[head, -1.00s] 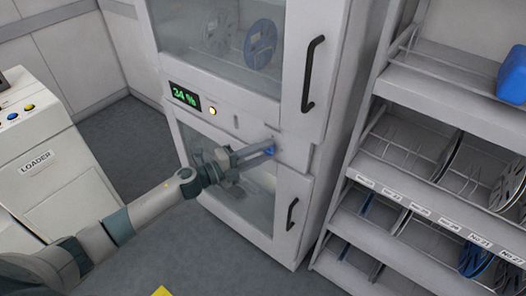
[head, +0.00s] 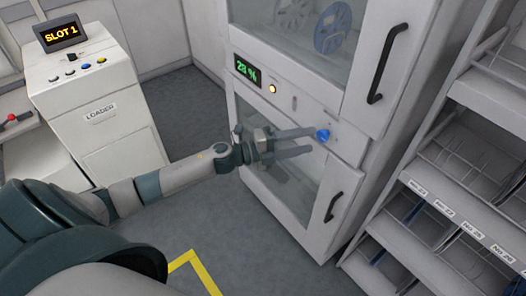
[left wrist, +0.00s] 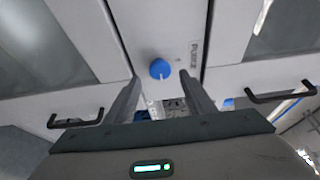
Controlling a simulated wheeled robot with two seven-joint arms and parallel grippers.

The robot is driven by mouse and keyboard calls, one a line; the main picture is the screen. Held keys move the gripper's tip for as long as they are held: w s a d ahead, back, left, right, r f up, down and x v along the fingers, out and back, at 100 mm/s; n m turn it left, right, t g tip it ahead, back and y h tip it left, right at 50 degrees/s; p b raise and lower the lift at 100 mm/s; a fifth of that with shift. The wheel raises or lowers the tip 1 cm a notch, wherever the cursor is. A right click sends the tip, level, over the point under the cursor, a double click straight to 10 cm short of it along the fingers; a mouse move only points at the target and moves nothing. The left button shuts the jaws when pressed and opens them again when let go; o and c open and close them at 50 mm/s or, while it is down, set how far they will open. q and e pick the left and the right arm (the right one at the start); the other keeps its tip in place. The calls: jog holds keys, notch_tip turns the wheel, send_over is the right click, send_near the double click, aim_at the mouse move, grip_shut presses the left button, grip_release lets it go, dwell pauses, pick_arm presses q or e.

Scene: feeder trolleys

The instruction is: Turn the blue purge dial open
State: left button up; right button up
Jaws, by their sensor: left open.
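The blue purge dial (head: 322,135) sits on the white cabinet's front panel, between the upper and lower doors. In the left wrist view the dial (left wrist: 160,69) shows a pale pointer mark at its lower edge, with a "PURGE" label beside it. My left gripper (head: 312,140) is open, its two fingers pointing at the dial from the left. In the left wrist view the fingertips (left wrist: 158,76) stand to either side of the dial, apart from it, with nothing between them. My right gripper is not in view.
A loader (head: 95,110) showing "SLOT 1" stands at left. A labelled rack (head: 450,215) stands close at right. Grey floor is clear between.

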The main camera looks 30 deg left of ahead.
pick_arm(q)
jog(key=b+v, duration=0.4)
jog(key=v, duration=0.9)
jog(key=shift+b, duration=0.3)
jog(key=shift+a, duration=0.1)
